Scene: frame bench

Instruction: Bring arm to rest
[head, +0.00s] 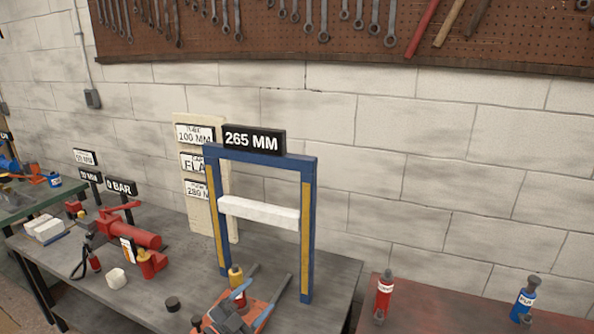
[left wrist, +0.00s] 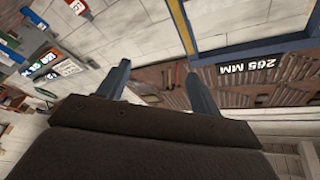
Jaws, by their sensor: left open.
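My left gripper (head: 236,303) shows at the bottom middle of the head view, in front of the blue press frame (head: 308,230). In the left wrist view the left gripper's (left wrist: 157,70) two fingers stand apart with nothing between them. The blue frame also shows at the upper right of that view (left wrist: 255,42), with its 265 MM sign (left wrist: 248,68) upside down. A white crossbar (head: 258,212) spans the frame's posts. Where the gripper overlaps the orange-red item (head: 268,308) below the frame, I cannot tell whether they touch. My right gripper is not in view.
A red hydraulic pump (head: 125,232) and small parts lie at the left of the grey bench (head: 180,270). A cream board (head: 232,228) with labels stands behind the frame. Red (head: 384,292) and blue (head: 524,300) bottles stand at the right. Tools hang on the pegboard (head: 350,20).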

